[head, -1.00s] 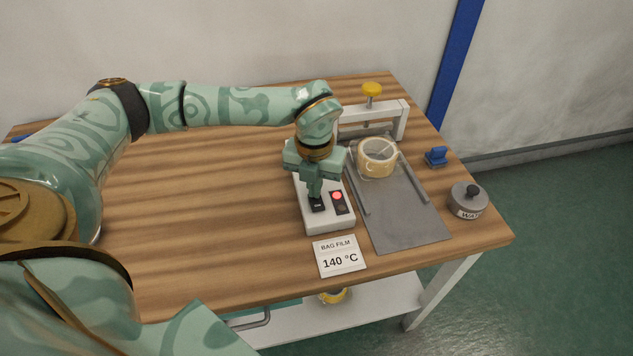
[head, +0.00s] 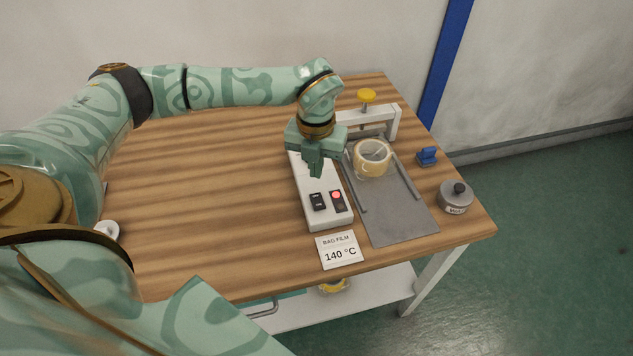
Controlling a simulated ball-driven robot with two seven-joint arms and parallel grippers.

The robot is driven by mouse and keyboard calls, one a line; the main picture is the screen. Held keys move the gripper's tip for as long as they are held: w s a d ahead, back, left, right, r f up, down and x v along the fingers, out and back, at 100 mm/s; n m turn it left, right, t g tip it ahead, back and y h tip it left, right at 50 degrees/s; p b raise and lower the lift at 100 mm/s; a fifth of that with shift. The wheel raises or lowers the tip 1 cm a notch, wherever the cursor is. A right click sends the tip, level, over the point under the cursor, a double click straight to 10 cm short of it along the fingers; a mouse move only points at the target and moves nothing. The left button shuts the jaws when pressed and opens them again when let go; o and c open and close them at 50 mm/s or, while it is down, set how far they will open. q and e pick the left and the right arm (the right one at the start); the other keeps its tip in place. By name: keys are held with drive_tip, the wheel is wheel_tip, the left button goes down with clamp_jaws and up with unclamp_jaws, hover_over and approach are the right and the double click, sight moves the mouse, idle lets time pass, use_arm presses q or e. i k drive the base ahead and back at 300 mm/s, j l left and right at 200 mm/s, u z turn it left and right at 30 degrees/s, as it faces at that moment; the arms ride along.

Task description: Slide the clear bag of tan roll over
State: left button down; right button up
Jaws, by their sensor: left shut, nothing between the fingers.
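The clear bag with the tan roll (head: 372,158) lies on the grey plate (head: 396,213), near the plate's back end and in front of the white frame (head: 388,116) with a yellow knob. My left gripper (head: 315,174) is shut and empty. It hangs above the white control box (head: 322,207), to the left of the bag and apart from it. The box has a black switch (head: 318,201) and a lit red button (head: 337,195). The arm and hand hide the back of the box. My right gripper is not in view.
A card reading "BAG FILM 140 °C" (head: 340,251) lies in front of the box. The left half of the wooden table (head: 200,200) is mostly clear.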

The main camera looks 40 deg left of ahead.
sight(369, 157)
drive_tip(key=k+l, duration=0.8)
drive_tip(key=k, duration=0.05)
